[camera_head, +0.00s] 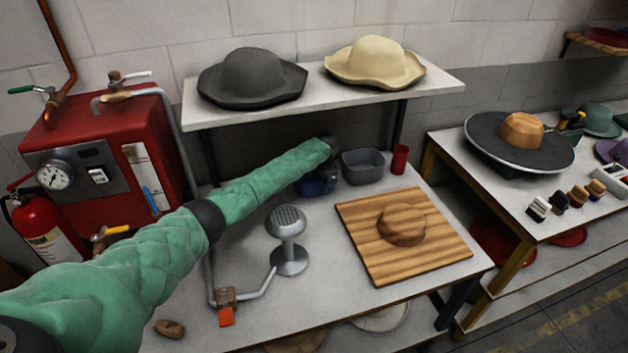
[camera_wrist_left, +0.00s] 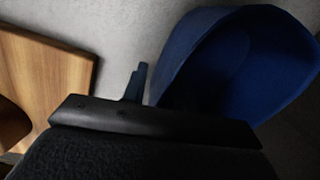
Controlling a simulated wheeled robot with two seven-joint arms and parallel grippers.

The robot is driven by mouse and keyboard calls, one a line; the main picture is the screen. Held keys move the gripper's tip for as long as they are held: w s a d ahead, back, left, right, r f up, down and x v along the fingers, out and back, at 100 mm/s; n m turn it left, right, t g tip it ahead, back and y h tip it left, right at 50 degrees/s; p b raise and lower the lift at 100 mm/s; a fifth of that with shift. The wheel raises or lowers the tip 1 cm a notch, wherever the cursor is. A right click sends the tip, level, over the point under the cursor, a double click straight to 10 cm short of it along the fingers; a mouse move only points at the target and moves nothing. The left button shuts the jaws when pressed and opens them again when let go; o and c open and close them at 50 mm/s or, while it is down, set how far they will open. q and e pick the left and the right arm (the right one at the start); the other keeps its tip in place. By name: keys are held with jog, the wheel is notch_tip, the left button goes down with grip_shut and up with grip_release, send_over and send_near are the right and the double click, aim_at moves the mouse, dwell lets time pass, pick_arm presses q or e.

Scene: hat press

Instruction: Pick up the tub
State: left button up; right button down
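A blue tub (camera_head: 318,186) stands at the back of the work table, partly hidden behind my left arm and gripper. It looks large and open-topped in the left wrist view (camera_wrist_left: 245,65), at the right. A grey tub (camera_head: 362,166) stands just right of it. My left gripper (camera_head: 329,165) is at the blue tub, seen as a dark shape at the end of my green-sleeved arm. In the left wrist view a dark finger shows close beside the tub's wall. I cannot tell whether it touches, or how far apart the fingers are. My right gripper is out of view.
A red cup (camera_head: 399,159) stands right of the grey tub. A wooden board (camera_head: 440,250) with a round block lies in front. A metal steamer head (camera_head: 287,222) stands below my arm. A shelf (camera_head: 300,109) with two hats hangs overhead.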

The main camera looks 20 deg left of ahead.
pick_arm(q)
jog(key=shift+c, duration=0.2)
grip_shut()
